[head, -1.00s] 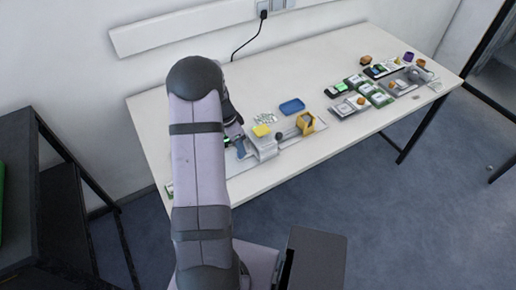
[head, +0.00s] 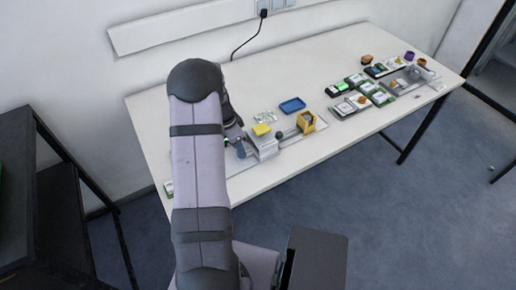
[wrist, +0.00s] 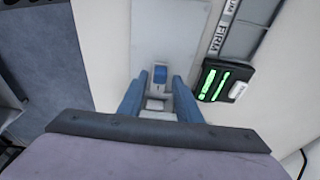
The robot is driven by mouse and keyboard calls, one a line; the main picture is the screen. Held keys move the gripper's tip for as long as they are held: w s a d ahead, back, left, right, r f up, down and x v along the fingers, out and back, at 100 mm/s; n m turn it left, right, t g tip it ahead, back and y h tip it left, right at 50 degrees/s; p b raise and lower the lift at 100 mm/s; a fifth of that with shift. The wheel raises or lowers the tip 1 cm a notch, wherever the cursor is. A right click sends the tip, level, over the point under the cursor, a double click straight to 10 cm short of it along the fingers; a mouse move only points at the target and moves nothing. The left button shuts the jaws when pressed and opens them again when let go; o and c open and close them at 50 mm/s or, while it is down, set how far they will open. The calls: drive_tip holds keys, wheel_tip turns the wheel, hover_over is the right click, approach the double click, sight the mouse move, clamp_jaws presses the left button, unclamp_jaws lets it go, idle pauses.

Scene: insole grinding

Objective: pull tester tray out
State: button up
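In the wrist view, my gripper (wrist: 159,88) has its two blue fingers apart, one on each side of a small grey and blue block (wrist: 160,74). A gap shows between each finger and the block, so the gripper looks open. The block stands at the near end of a pale grey plate (wrist: 168,28), which looks like the tester tray or its base. In the head view, my gripper (head: 240,150) is low over the table, just left of the pale tester (head: 265,146). My arm hides part of that area, and the tray cannot be told clearly there.
A dark unit (wrist: 222,84) with green bars and a FIRM label lies right of the fingers. On the white table (head: 350,55) are a yellow block (head: 262,129), a blue tray (head: 292,105), a yellow holder (head: 306,121) and several devices at the right.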

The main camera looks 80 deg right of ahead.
drive_tip(key=shift+f+b, duration=1.15)
drive_tip(key=shift+f, duration=0.25)
drive_tip(key=shift+r, duration=0.15)
drive_tip(key=c, duration=0.6)
drive_tip(key=shift+a, duration=0.1)
drive_tip(key=shift+w+a+b, duration=1.15)
drive_tip(key=shift+w+a, duration=1.85)
drive_tip(key=shift+w, duration=0.1)
drive_tip(key=o, duration=0.6)
